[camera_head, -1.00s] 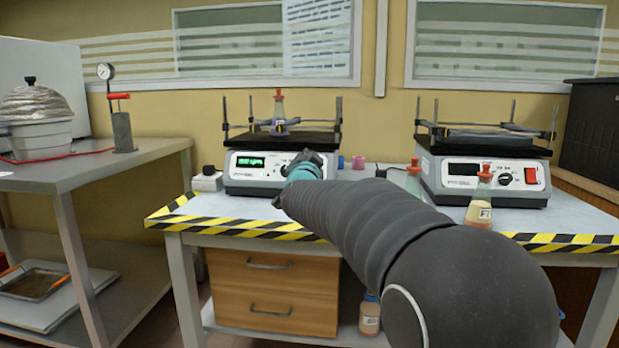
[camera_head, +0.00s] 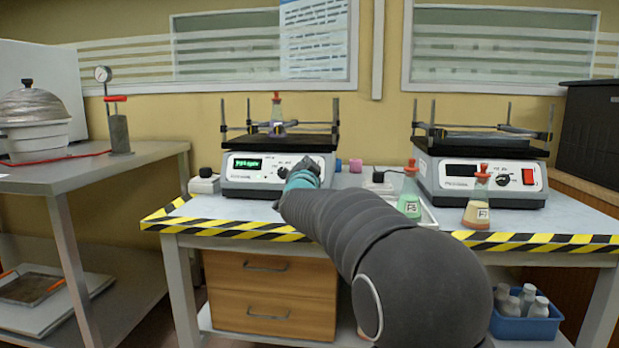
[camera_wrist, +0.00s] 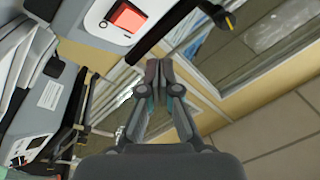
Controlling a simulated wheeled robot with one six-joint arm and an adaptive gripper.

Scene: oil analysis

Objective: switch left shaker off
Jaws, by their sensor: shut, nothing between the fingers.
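The left shaker (camera_head: 240,187) stands on the bench with its green display lit (camera_head: 248,164). A red-capped flask (camera_head: 277,112) stands on its black platform. My gripper (camera_head: 304,166) is in front of the right part of its front panel and hides that part, including any switch there. In the wrist view my gripper (camera_wrist: 158,71) is shut and empty. A lit-looking red rocker switch (camera_wrist: 127,17) on a white panel lies above and left of the fingertips, apart from them in the picture; it appears to be the left shaker's.
The right shaker (camera_head: 455,187) has a dark display and a red switch (camera_head: 528,177). A green flask (camera_head: 410,192) and a beige flask (camera_head: 477,200) stand before it, near my arm. A blue bin with bottles (camera_head: 525,325) is below. The bench front left (camera_head: 210,207) is clear.

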